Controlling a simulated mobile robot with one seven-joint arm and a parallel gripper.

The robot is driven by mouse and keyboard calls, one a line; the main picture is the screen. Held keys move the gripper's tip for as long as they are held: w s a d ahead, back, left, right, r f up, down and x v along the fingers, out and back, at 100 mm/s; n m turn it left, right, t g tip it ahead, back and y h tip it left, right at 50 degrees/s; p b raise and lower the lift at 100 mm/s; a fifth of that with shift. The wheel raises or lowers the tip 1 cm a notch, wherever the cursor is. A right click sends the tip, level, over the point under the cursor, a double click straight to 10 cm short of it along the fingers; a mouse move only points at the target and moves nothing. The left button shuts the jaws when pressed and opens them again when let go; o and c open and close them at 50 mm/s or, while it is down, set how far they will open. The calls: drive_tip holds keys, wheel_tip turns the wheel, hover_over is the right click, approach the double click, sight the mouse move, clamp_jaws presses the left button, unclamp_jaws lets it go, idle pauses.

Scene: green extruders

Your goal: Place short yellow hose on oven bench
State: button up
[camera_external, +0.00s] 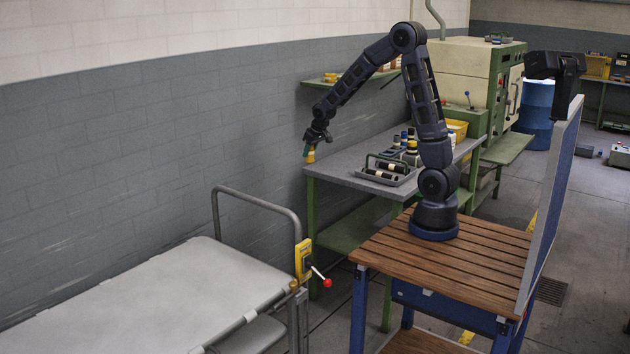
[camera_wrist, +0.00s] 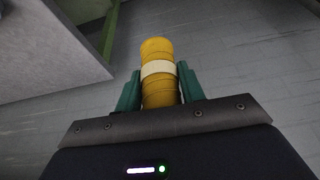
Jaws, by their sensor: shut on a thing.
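A short yellow hose (camera_wrist: 157,92) with a cream band shows in the wrist view between the two green fingers of my gripper (camera_wrist: 160,88). My gripper is shut on it. In the external view my gripper (camera_external: 312,148) hangs at the end of the raised arm, with the small yellow hose (camera_external: 310,157) pointing down. It appears just off the left end of a grey-topped bench with green legs (camera_external: 340,176). The bench stands along the wall before a cream and green oven-like machine (camera_external: 465,70). A grey bench corner (camera_wrist: 45,50) shows at the upper left of the wrist view.
A metal tray with dark rollers (camera_external: 388,172), several small bottles (camera_external: 408,148) and a yellow bin (camera_external: 457,128) take up the bench's right part. Its left end looks clear. A wall shelf (camera_external: 335,82) is above. A cart with a handle rail (camera_external: 255,193) stands lower left.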

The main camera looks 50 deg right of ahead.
wheel_tip(320, 180, up, 12)
drive_tip(key=d+f+m+g+h, duration=0.2)
drive_tip(key=d+m, duration=0.7)
drive_tip(key=d, duration=1.9)
drive_tip(key=s+d+r+m+g+h, duration=0.1)
drive_tip(key=s+d+m, duration=0.45)
drive_tip(key=d, duration=0.75)
drive_tip(key=s+d+r+m+g+h, duration=0.15)
drive_tip(key=s+d+m, duration=0.25)
drive_tip(key=s+d, duration=0.55)
drive_tip(key=shift+n, duration=0.25)
drive_tip(key=f, duration=0.8)
drive_tip(key=w+d+f, duration=0.1)
drive_tip(key=f, duration=0.8)
drive_tip(key=w+d+f, duration=0.1)
drive_tip(key=f, duration=0.8)
drive_tip(key=shift+w+d, duration=0.2)
drive_tip(key=shift+f, duration=0.15)
